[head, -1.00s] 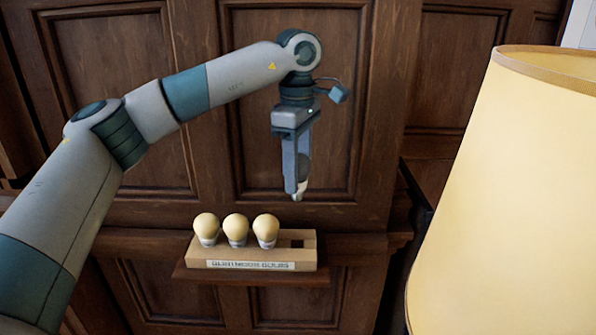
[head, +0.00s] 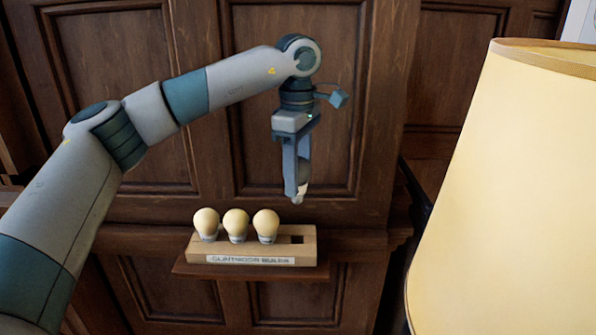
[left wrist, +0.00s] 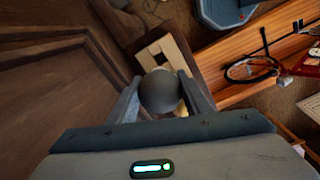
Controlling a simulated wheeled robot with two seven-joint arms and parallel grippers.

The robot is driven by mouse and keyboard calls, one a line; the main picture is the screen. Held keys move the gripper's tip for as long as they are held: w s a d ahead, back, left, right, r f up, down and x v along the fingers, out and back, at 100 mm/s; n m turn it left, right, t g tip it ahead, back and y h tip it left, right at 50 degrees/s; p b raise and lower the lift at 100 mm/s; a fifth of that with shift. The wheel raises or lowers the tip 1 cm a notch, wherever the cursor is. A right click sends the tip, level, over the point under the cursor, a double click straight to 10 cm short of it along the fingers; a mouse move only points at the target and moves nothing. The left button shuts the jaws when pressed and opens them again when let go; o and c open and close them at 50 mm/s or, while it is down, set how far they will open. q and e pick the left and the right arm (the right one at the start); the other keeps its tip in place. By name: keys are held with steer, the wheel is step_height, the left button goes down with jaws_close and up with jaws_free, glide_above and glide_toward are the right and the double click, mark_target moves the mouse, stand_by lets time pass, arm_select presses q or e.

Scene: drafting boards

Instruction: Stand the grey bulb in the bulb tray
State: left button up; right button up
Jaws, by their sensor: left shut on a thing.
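My left gripper (head: 297,190) points down above the right part of the bulb tray, shut on the grey bulb (head: 304,171). The bulb's pale base points down and is apart from the tray. In the left wrist view the dark grey globe (left wrist: 160,92) sits between the two fingers (left wrist: 160,95). The bulb tray (head: 200,254) is a light wooden block with a label on its front. Several sockets hold cream bulbs, and a dark square socket (head: 297,239) at the right end is empty. In the left wrist view the tray (left wrist: 178,62) lies beyond the bulb. My right gripper is not in view.
Three cream bulbs (head: 236,221) stand upright in the tray, left of the empty socket. The tray rests on a small dark wooden ledge (head: 250,275) against panelled wall. A large yellow lampshade (head: 510,190) fills the right side of the head view.

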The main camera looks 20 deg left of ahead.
mark_target(298, 202)
arm_select(q)
step_height(298, 202, down, 2)
steer(key=shift+f+b, duration=0.25)
steer(key=shift+b, duration=0.3)
steer(key=shift+f+b, duration=1.05)
steer(key=shift+f, duration=1.05)
steer(key=shift+f+b, duration=1.9)
steer(key=shift+f, duration=0.9)
steer(key=shift+f+b, duration=0.45)
steer(key=shift+f, duration=0.15)
steer(key=o, duration=0.9)
steer(key=shift+r, duration=0.15)
